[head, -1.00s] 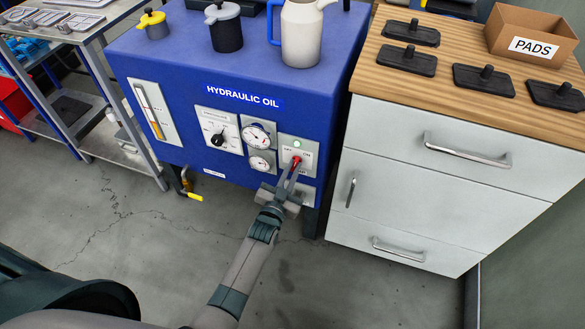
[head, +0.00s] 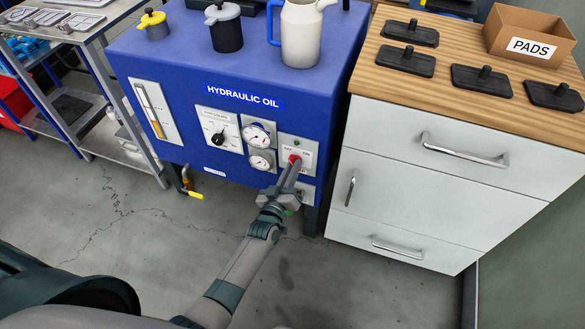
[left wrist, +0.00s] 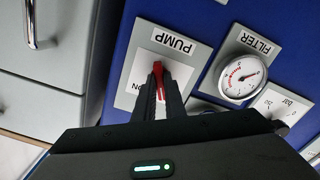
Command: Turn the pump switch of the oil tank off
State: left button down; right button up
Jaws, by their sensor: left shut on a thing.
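The blue oil tank (head: 150,75), labelled HYDRAULIC OIL, has a grey pump switch plate (head: 308,152) on its lower right front, marked OFF on the left and ON on the right. My left gripper (head: 290,173) is shut on the red pump switch (head: 295,159). In the left wrist view the red switch (left wrist: 158,72) sits between the fingertips (left wrist: 160,92), below the upside-down word PUMP. ON shows left of the fingers there; OFF is hidden. The lamp (head: 299,146) above the switch looks dark green, unlit. My right gripper is out of view.
Two gauges (head: 260,146) and a black pressure knob (head: 217,138) are just left of the switch. A white drawer cabinet (head: 400,135) stands close on the right. The floor in front is clear.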

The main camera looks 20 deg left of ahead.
pick_arm(q)
jog(key=shift+r, duration=0.1)
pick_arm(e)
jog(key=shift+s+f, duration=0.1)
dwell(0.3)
pick_arm(q)
jog(key=c, duration=1.8)
grip_release()
jog(key=shift+s, duration=0.1)
jog(key=s, duration=1.7)
jog(key=shift+s+a, duration=0.1)
jog(key=shift+a, duration=0.25)
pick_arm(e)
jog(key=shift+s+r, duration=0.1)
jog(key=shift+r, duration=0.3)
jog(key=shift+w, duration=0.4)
